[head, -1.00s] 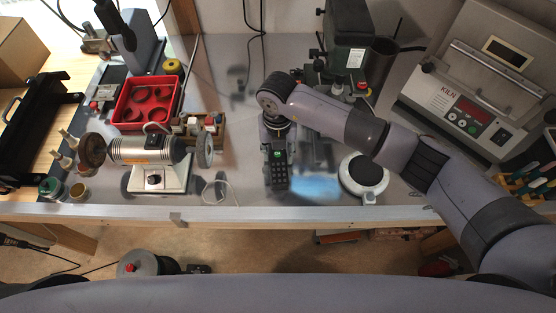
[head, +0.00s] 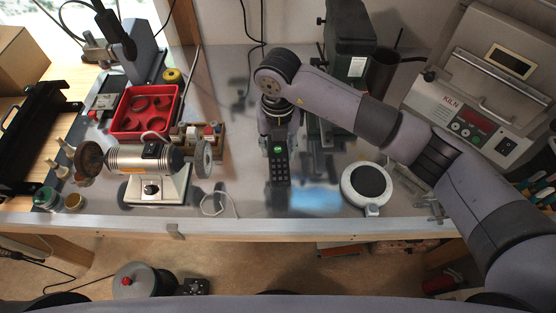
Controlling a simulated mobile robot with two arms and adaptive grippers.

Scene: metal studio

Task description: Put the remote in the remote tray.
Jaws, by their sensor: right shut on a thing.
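The remote (head: 279,167) is a slim black handset with dark keys and a green spot near its top. It points toward the front edge of the bench. My right gripper (head: 277,143) is shut on its far end. I cannot tell how high the remote is above the bench. A red tray (head: 124,128) with round dark shapes inside stands at the left; I cannot tell whether it is the remote tray. My left gripper is not in view.
A bench grinder (head: 147,160) and a small wooden rack (head: 217,150) stand left of the remote. A round white device with a dark top (head: 369,183) stands to its right. A kiln (head: 480,100) is at the right. The bench front between grinder and round device is mostly clear.

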